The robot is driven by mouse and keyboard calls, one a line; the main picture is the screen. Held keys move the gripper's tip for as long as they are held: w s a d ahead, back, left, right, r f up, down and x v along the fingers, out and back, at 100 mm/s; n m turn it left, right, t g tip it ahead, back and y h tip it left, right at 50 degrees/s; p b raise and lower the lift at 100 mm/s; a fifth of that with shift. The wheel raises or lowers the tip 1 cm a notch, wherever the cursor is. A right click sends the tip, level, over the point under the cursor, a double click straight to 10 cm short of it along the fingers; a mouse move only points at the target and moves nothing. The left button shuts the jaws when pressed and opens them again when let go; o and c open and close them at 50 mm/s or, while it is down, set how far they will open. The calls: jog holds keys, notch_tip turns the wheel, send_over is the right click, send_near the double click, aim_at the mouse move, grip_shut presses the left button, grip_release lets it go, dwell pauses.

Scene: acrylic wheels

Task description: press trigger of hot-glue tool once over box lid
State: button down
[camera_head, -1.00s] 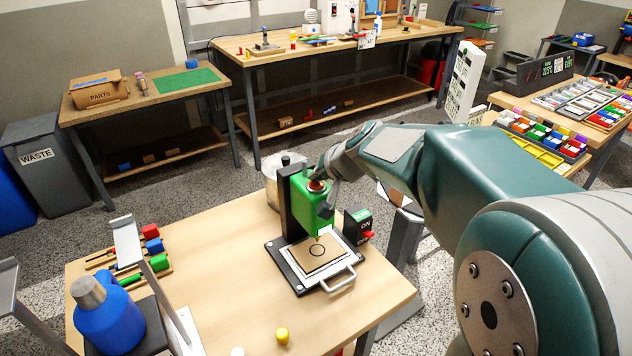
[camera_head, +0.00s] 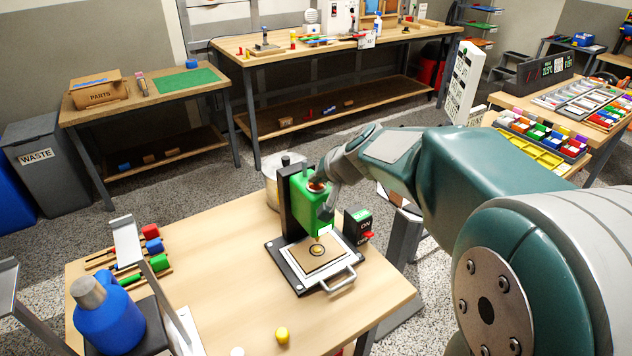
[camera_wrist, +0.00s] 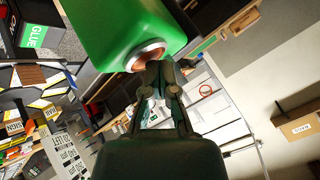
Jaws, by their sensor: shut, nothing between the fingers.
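The hot-glue tool (camera_head: 303,201) is a green body on a black upright stand, with an amber nozzle pointing down. Its copper trigger button (camera_head: 317,185), ringed in silver, also shows in the wrist view (camera_wrist: 147,57). The brown box lid (camera_head: 302,257) lies flat on a white plate under the nozzle, marked with a dark circle. A small amber spot shows inside that circle. My gripper (camera_wrist: 160,72) is shut and empty, its tips at the edge of the button. I cannot tell whether they touch it.
A black switch box (camera_head: 357,223) with a green label and red switch stands right of the tool. The plate's metal handle (camera_head: 340,281) sticks out at the front. The table between is mostly clear.

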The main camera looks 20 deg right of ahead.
aim_at(317, 187)
jog(key=shift+r, duration=0.95)
jog(key=shift+r, duration=2.55)
jog(key=shift+s, duration=0.1)
jog(key=s+f+n+g+h, duration=0.1)
jog(key=s+f+n+h, duration=0.1)
jog(key=s, duration=1.1)
jog(key=s+f+n+g+h, duration=0.1)
jog(key=s+f, duration=0.4)
jog(key=s, duration=0.9)
jog(key=shift+n+g+h, duration=0.4)
jog(key=shift+n, duration=0.2)
jog(key=shift+w+r, duration=0.1)
